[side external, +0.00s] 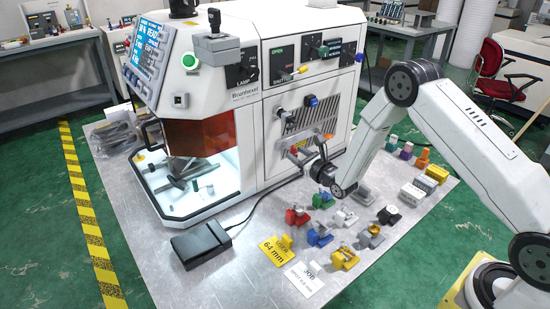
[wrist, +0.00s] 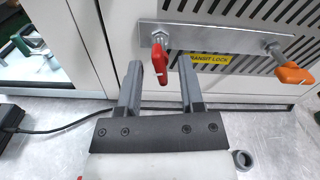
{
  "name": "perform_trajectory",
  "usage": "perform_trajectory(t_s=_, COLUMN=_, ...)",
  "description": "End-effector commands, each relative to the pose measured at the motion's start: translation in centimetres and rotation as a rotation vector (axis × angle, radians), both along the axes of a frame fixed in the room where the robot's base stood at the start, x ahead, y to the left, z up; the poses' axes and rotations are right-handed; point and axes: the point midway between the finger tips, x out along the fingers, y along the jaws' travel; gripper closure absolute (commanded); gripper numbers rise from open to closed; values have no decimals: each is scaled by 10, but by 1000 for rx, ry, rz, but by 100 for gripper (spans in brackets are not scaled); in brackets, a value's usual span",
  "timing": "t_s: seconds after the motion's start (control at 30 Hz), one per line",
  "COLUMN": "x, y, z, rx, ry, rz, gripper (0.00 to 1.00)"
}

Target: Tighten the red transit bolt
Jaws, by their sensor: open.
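The red transit bolt (wrist: 160,62) has a red T-shaped handle, one arm of it pointing down in the wrist view. It sits at the left end of a metal bar (wrist: 220,38) on the machine's front, above a yellow "TRANSIT LOCK" label (wrist: 212,61). My gripper (wrist: 160,74) is open, its two dark fingers on either side of the red handle in the picture; I see no contact. In the side external view my gripper (side external: 311,152) is close to the machine's vented panel, and the bolt is small and partly hidden there.
An orange handle (wrist: 293,73) sits at the bar's right end. A small grey ring (wrist: 242,159) lies on the table below right. Several coloured fixtures, such as a red one (side external: 297,216), stand on the table in front. A black box (side external: 201,244) with a cable lies left.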

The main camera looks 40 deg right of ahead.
Motion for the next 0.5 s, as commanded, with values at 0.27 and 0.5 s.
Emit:
perform_trajectory(t_s=0.27, x=-32, y=-1, z=-1, rx=0, ry=4, rz=-2, gripper=51)
perform_trajectory(t_s=0.5, x=-46, y=-1, z=0, rx=0, ry=2, rz=-1, gripper=51)
